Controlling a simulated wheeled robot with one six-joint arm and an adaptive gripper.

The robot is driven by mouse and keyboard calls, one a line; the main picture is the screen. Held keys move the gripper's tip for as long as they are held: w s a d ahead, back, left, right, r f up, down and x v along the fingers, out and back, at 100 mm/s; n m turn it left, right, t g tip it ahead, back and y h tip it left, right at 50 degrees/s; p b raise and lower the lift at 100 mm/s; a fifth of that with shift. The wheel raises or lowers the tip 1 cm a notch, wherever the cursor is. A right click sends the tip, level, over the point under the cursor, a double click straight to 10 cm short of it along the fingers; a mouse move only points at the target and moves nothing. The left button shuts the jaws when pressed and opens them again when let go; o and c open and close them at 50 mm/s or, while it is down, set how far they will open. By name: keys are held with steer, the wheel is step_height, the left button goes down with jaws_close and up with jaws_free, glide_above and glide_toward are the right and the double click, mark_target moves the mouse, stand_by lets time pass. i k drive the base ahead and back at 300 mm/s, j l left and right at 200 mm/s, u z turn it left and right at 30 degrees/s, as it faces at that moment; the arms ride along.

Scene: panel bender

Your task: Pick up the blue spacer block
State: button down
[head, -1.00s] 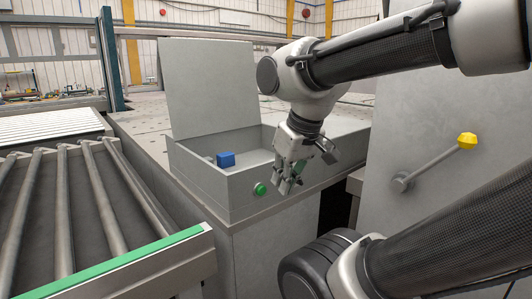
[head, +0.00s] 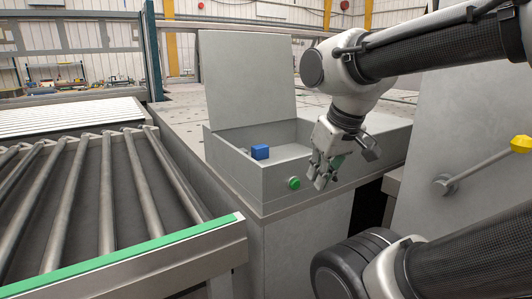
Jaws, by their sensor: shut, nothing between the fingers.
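The blue spacer block (head: 260,152) sits inside an open grey box (head: 234,170), near its left side. The box's lid (head: 248,80) stands raised at the back. My gripper (head: 326,180) points down in front of the box's front wall, to the right of the block and apart from it. Its fingers are shut with nothing between them. The gripper hides part of the box's front wall and right interior.
A green button (head: 294,183) is on the box's front wall, close to my gripper. A roller conveyor (head: 100,195) with a green edge fills the left. A lever with a yellow knob (head: 521,144) sticks out at the right. A perforated table (head: 180,118) lies behind.

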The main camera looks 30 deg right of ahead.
mark_target(258, 152)
steer(key=i+l, duration=0.15)
steer(key=l, duration=0.2)
steer(key=i+l, duration=0.15)
steer(key=l, duration=0.2)
steer(key=i+l+u, duration=0.1)
steer(key=l, duration=0.25)
steer(key=i+l, duration=0.2)
steer(key=l, duration=0.15)
